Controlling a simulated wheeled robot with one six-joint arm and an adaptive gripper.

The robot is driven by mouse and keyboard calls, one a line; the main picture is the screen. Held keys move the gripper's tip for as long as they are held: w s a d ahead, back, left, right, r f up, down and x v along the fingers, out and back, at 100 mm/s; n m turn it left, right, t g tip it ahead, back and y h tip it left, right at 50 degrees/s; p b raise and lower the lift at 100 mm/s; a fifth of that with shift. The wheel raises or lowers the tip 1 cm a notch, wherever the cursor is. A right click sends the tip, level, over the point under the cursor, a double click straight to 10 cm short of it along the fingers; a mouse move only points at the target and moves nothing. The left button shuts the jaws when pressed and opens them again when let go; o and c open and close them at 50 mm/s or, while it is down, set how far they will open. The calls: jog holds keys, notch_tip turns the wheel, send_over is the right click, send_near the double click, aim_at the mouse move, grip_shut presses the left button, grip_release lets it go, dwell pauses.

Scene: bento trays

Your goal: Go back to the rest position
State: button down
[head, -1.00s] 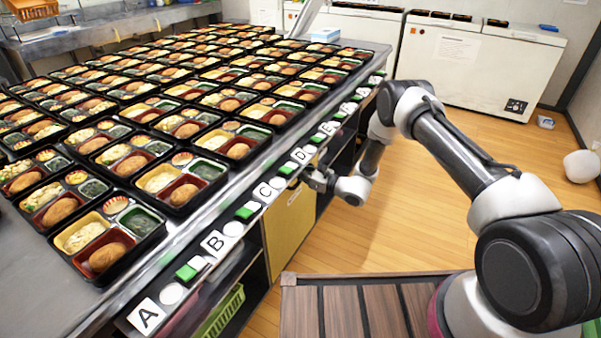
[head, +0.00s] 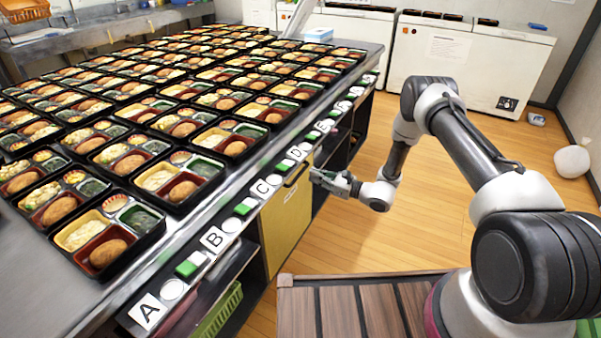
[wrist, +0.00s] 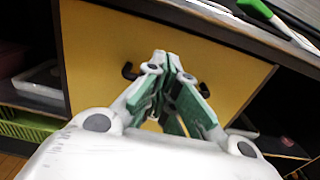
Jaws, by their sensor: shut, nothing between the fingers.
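My gripper (head: 316,177) is in front of the counter's side, over the floor, apart from the trays. In the wrist view my gripper (wrist: 167,56) has its fingertips together, with nothing between them. It points at a yellow cabinet door (head: 287,215) with a dark handle; the door also shows in the wrist view (wrist: 95,50). Part of the handle is hidden behind the fingers there. My arm reaches out from the right of the head view and bends down at the elbow.
Bento trays (head: 119,262) in rows cover the counter (head: 35,290). Its edge carries lettered cards (head: 148,311), white discs and green pieces. A green basket (head: 218,312) sits on the shelf below. White freezers (head: 465,65) stand at the back. The wooden floor (head: 440,190) between is clear.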

jog(key=s+d+n+g+h, duration=0.15)
jog(key=s+n+g, duration=0.3)
jog(key=s, duration=0.45)
jog(key=s+d+n+g+y, duration=0.1)
jog(key=s+d+n+g, duration=0.2)
jog(key=s+g, duration=0.5)
jog(key=s+d+r+n+t+h, duration=0.2)
jog(key=s+d+r+n+h, duration=0.3)
jog(key=r, duration=0.9)
jog(key=s+d+r+n+t+h, duration=0.3)
jog(key=s+d+r+n+h, duration=0.2)
jog(key=s+d+r, duration=0.5)
jog(key=s+d+r+n+t+h, duration=0.2)
jog(key=s+d+r+n+h, duration=0.3)
jog(key=r, duration=1.4)
jog(key=s+d+n, duration=0.1)
jog(key=s+d, duration=0.2)
jog(key=d, duration=0.1)
jog(key=shift+d+t, duration=0.15)
jog(key=shift+t, duration=0.2)
jog(key=shift+n, duration=0.25)
